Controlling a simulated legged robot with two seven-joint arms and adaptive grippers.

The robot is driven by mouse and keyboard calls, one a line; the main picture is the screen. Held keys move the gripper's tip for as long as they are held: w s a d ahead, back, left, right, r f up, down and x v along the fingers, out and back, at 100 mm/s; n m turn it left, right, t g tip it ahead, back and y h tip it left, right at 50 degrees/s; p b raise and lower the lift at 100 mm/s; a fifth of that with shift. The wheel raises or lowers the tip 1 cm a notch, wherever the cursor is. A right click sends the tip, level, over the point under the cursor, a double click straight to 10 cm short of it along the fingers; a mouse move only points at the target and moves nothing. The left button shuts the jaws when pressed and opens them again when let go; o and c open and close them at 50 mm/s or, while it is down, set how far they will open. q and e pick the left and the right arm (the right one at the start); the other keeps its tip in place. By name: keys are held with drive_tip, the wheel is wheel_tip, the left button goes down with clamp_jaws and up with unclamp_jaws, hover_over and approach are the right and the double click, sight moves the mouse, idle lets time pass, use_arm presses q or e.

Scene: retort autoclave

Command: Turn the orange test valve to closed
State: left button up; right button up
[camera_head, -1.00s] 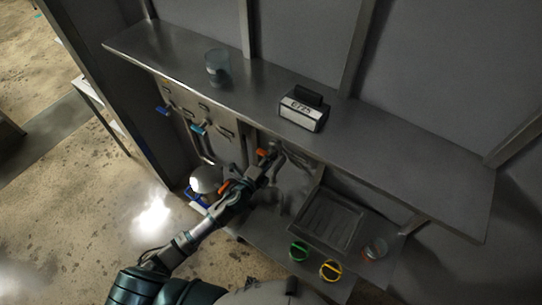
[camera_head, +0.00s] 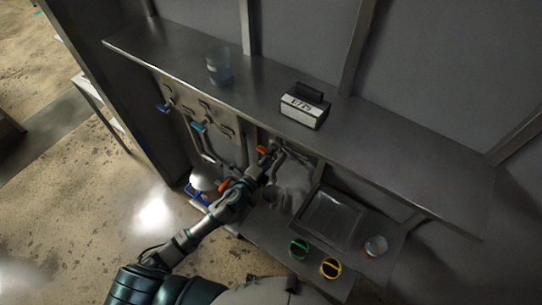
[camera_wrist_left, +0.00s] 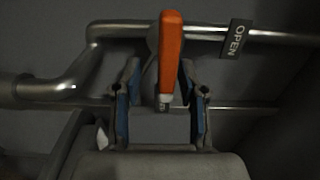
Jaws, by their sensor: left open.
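The orange test valve handle (camera_wrist_left: 171,55) stands upright in the left wrist view, crossing a horizontal steel pipe. An "OPEN" tag (camera_wrist_left: 236,39) hangs on the pipe to its right. My left gripper (camera_wrist_left: 161,95) is open, with its blue-padded fingers on either side of the lower end of the handle; a gap shows on both sides. Whether the fingers reach around it in depth, I cannot tell. In the head view the orange handle (camera_head: 262,149) shows just beyond the left gripper (camera_head: 272,157), under the shelf. My right gripper is not in view.
A steel shelf (camera_head: 390,150) overhangs the valve, with a glass beaker (camera_head: 218,66) and a labelled box (camera_head: 304,106) on it. Blue (camera_head: 164,108) and teal (camera_head: 199,127) handles are to the left. A tray (camera_head: 328,220), a green ring (camera_head: 299,248) and a yellow ring (camera_head: 330,268) are below right.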

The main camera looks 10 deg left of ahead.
use_arm(q)
drive_tip(key=v, duration=1.2)
drive_tip(key=s+a+f+n+g+y, duration=0.2)
drive_tip(key=s+a+f+n, duration=0.15)
drive_tip(key=f, duration=0.85)
drive_tip(key=s+a+f+n+g+y, duration=0.2)
drive_tip(key=a+f+n+g, duration=0.15)
drive_tip(key=f, duration=0.85)
drive_tip(key=s+a+f+n+g+y, duration=0.2)
drive_tip(key=f+n, duration=0.2)
drive_tip(key=f, duration=0.7)
drive_tip(key=s+f+n+g+b, duration=0.1)
drive_tip(key=s+f+n+g, duration=0.35)
drive_tip(key=s+f, duration=1.1)
drive_tip(key=s+d+f+n+g, duration=0.1)
drive_tip(key=s+f+n+g, duration=0.1)
drive_tip(key=s, duration=0.6)
drive_tip(key=s+d+f+n+g, duration=0.2)
drive_tip(key=s+f, duration=0.1)
drive_tip(key=s, duration=0.6)
drive_tip(key=shift+s+f, duration=0.2)
drive_tip(key=shift+f, duration=0.1)
